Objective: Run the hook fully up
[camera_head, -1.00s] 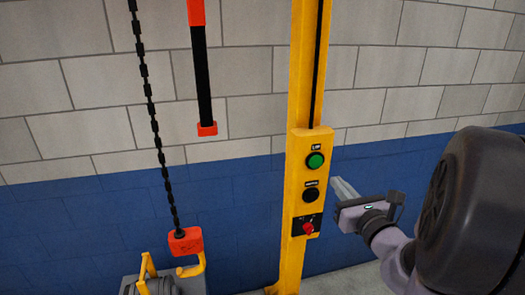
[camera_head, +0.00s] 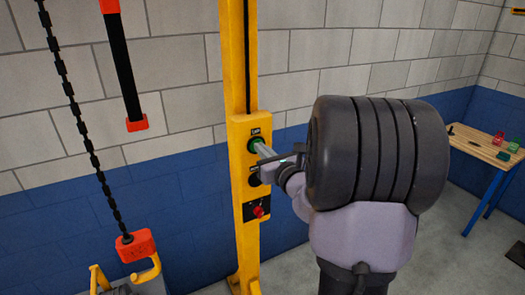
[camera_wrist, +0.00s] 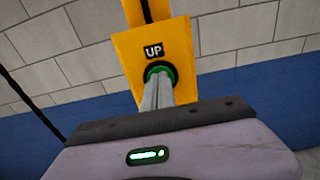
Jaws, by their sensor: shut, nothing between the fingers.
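The yellow control panel (camera_head: 242,185) stands on a yellow post. Its green button (camera_wrist: 151,69), labelled UP, is at the top, with a black button (camera_head: 254,180) and a red knob (camera_head: 258,212) below. My gripper (camera_head: 262,150) is shut and empty. Its fingertips are at the green button and cover part of it in both views; I cannot tell how far it is pressed. The orange hook block (camera_head: 136,246) with its yellow hook (camera_head: 148,272) hangs low on a black chain (camera_head: 75,110) at the left, above a grey object.
A black bar with red ends (camera_head: 120,60) hangs between the chain and the post. A wooden table (camera_head: 472,146) with small red and green items stands at the right. Grey floor (camera_head: 440,240) is open in front of it.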

